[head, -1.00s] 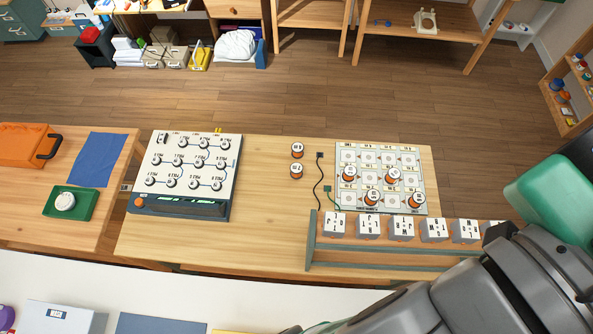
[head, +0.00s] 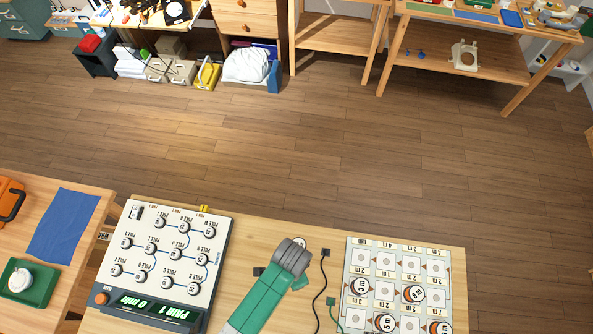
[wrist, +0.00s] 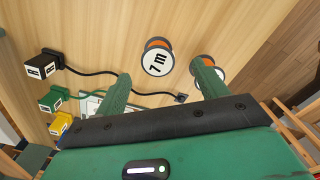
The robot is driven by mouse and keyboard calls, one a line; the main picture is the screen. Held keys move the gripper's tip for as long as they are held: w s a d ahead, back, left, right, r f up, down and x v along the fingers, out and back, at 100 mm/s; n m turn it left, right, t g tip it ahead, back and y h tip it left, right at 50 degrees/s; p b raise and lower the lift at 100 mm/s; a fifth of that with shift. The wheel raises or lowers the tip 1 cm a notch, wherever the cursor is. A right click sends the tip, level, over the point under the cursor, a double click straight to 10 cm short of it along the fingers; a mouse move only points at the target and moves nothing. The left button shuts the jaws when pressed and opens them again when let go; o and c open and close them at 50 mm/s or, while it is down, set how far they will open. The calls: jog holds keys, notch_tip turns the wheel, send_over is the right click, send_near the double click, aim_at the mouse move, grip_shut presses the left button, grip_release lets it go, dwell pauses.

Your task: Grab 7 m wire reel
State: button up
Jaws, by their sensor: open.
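A wire reel (wrist: 157,60) with an orange rim and a white label that appears to read "7 m" stands on the wooden table in the wrist view. It lies ahead of and between the green fingers of my gripper (wrist: 161,84), which is open and empty. A second orange-rimmed reel (wrist: 219,74) is partly hidden behind the right finger, its label unreadable. In the head view my gripper (head: 290,268) hangs over the table and hides most of the loose reels; part of one reel (head: 300,242) shows at its edge.
A panel with numbered nodes (head: 170,252) stands left. A board of squares (head: 385,265) carrying several reels lies right. Black, green and yellow plugs with cables (wrist: 52,62) lie left in the wrist view, a black cable running near the 7 m reel.

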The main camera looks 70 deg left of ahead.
jog(key=shift+s+d+f, duration=0.1)
jog(key=shift+s+d, duration=0.1)
jog(key=shift+d, duration=0.1)
jog(key=f, duration=0.5)
jog(key=f+b, duration=0.1)
jog(key=f, duration=0.1)
jog(key=shift+w+a+f, duration=0.1)
jog(key=shift+w+f, duration=0.15)
jog(key=shift+w, duration=0.1)
jog(key=c, duration=1.1)
jog(key=shift+r, duration=0.1)
jog(key=shift+r, duration=0.25)
jog(key=r, duration=0.3)
jog(key=shift+s+d+p, duration=0.2)
jog(key=shift+d+p, duration=0.05)
jog(key=shift+p, duration=0.05)
jog(key=s+d, duration=0.3)
jog(key=s+d+r, duration=0.1)
jog(key=s+d, duration=0.6)
jog(key=d, duration=0.1)
jog(key=shift+s+r, duration=0.15)
jog(key=shift+s, duration=0.25)
